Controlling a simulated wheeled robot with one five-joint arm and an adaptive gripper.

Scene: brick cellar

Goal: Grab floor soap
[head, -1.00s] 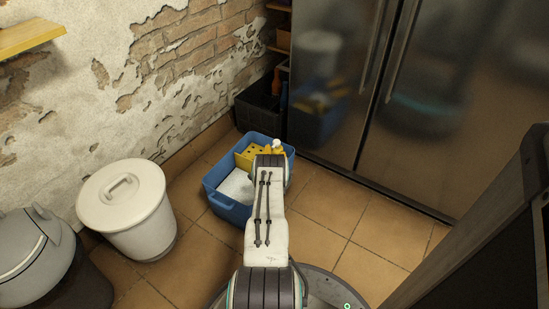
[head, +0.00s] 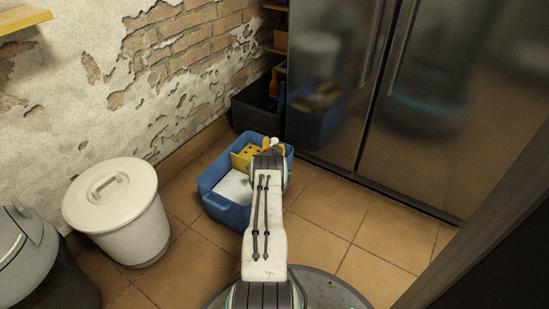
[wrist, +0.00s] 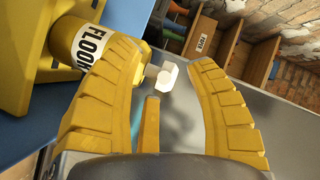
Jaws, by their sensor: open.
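The floor soap is a yellow bottle (wrist: 90,45) with a white label reading "FLOO", at the upper left of the wrist view. Its neck end is partly behind the left finger. A white faceted cap (wrist: 166,75) shows between the fingers; I cannot tell whether it belongs to this bottle. My gripper (wrist: 165,58) has yellow ribbed fingers, spread apart with nothing clamped between them. In the head view my wrist hides most of the gripper, above the right side of a blue crate (head: 227,212). A small yellow and white patch shows just past the wrist.
The crate also holds a yellow holed block (head: 245,156) and a white item (head: 233,187). A black crate (head: 255,112) stands behind, against the brick wall. A steel fridge (head: 340,80) is on the right. A white lidded bin (head: 115,205) stands left. Floor tiles are clear right of my arm.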

